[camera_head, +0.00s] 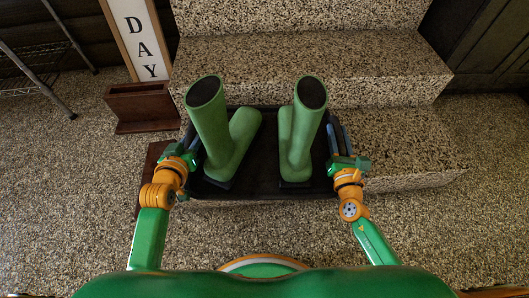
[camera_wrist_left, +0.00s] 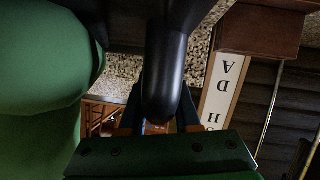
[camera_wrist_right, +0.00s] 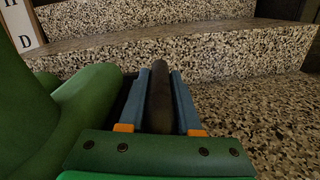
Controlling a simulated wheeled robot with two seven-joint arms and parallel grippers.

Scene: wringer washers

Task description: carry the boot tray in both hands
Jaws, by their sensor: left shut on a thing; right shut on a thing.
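The dark boot tray (camera_head: 256,187) is in the middle of the head view, in front of the stone steps. Two green boots stand on it, the left boot (camera_head: 212,125) and the right boot (camera_head: 302,130). My left gripper (camera_head: 187,147) is at the tray's left end and my right gripper (camera_head: 337,150) is at its right end. In the left wrist view a dark rounded handle (camera_wrist_left: 166,70) runs between the left fingers. In the right wrist view the dark handle (camera_wrist_right: 160,95) sits between the right fingers. Both grippers are shut on the tray. The tray's underside is hidden.
Speckled stone steps (camera_head: 300,60) rise behind the tray. A wooden box (camera_head: 140,105) and a sign reading DAY (camera_head: 140,40) stand at the back left, near a wire rack (camera_head: 35,60). Speckled floor lies open at left and right.

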